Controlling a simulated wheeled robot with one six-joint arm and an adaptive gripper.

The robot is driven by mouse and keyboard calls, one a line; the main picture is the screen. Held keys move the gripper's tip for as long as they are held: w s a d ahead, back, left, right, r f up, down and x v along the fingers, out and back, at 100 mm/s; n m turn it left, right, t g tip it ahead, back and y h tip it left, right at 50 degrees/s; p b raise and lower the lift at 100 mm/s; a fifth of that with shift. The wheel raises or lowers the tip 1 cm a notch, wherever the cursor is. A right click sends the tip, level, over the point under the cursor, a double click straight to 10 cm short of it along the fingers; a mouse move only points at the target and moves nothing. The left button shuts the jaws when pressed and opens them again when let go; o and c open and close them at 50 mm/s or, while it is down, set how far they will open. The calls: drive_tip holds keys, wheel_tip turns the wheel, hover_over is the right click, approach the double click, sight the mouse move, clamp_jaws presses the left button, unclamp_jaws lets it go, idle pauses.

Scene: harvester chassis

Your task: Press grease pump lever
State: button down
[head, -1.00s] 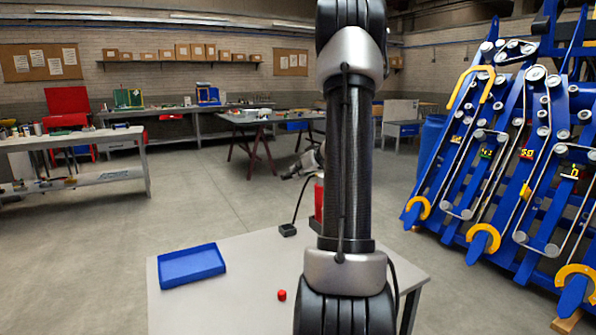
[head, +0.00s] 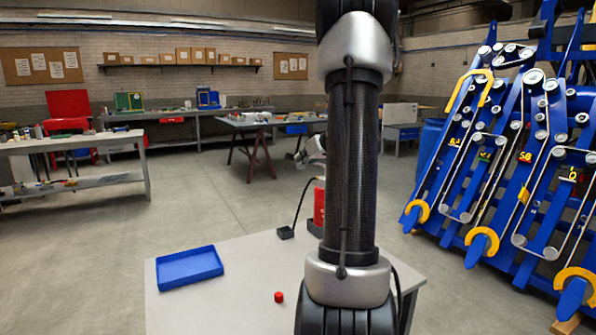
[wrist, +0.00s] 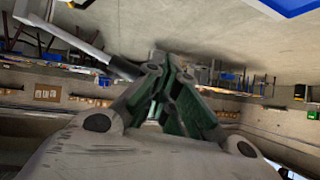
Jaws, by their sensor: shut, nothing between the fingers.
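The red grease pump (head: 319,203) stands upright near the back edge of the grey table, mostly hidden behind my arm. A black hose runs down from its top to a small black block (head: 286,232). The pump lever cannot be made out in the head view. In the wrist view a pale bar (wrist: 72,38) with a dark end crosses the upper left; I cannot tell if it is the lever. My gripper (wrist: 160,68) is shut and empty, its dark green fingers together. In the head view it shows partly beside my arm (head: 298,157), above the pump.
A blue tray (head: 190,267) and a small red cap (head: 279,297) lie on the grey table (head: 225,310). Blue harvester chassis parts (head: 520,160) stand on the right. Workbenches (head: 75,142) line the left and back. The floor between is open.

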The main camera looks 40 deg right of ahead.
drive_tip(key=v, duration=0.6)
drive_tip(key=shift+a, duration=0.25)
drive_tip(key=shift+d, duration=0.1)
idle(1.7)
drive_tip(key=d+r+m, duration=0.2)
drive_tip(key=d+r, duration=0.3)
drive_tip(key=r, duration=0.3)
drive_tip(key=shift+w+d+r+m, duration=0.2)
drive_tip(key=shift+d+r+m, duration=0.05)
drive_tip(key=shift+r+m, duration=0.15)
